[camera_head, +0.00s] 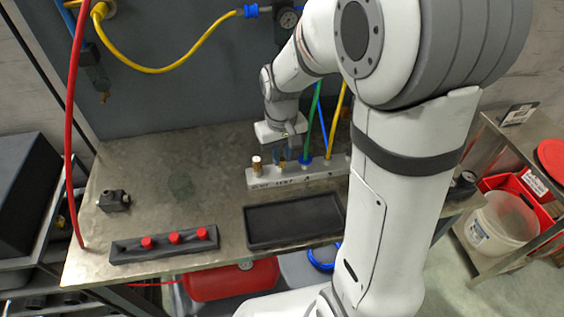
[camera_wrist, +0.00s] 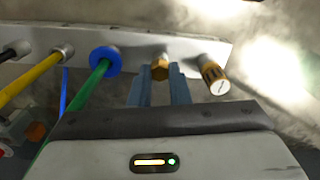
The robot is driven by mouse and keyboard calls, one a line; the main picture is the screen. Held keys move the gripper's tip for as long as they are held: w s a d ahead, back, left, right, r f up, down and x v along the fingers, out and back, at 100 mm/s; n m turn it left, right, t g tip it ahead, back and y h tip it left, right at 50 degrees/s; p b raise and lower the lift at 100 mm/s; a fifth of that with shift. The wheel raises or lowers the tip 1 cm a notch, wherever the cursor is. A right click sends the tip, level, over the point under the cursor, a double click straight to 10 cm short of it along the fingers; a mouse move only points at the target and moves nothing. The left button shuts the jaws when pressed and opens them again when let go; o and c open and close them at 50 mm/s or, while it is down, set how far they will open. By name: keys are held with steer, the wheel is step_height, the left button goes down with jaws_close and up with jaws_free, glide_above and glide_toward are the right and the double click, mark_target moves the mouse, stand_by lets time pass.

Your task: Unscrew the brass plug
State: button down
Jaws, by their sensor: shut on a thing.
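The brass plug (camera_wrist: 160,72) is a hexagonal brass piece on the pale manifold block (camera_wrist: 130,50), seen in the wrist view. My gripper (camera_wrist: 159,80) has its two blue-grey fingers on either side of the plug and is shut on it. In the head view, my gripper (camera_head: 282,156) points down at the left part of the manifold (camera_head: 270,180), and its fingers mostly hide the plug. Whether the plug is loose in its port cannot be told. A brass fitting with a white end (camera_wrist: 214,77) stands beside the plug, apart from the fingers.
Green (camera_wrist: 90,84), blue and yellow (camera_wrist: 30,78) hoses rise from the manifold close to my gripper. A black empty tray (camera_head: 293,220) lies in front. A dark rack with red caps (camera_head: 175,238) and a small dark fitting (camera_head: 114,201) lie left. The bench's middle left is clear.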

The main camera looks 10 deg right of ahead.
steer(key=n, duration=0.7)
steer(key=shift+s+n, duration=0.1)
steer(key=shift+n, duration=0.3)
steer(key=n, duration=0.3)
steer(key=shift+n, duration=0.4)
steer(key=n, duration=0.3)
steer(key=shift+n, duration=0.3)
steer(key=c, duration=1.5)
jaws_free()
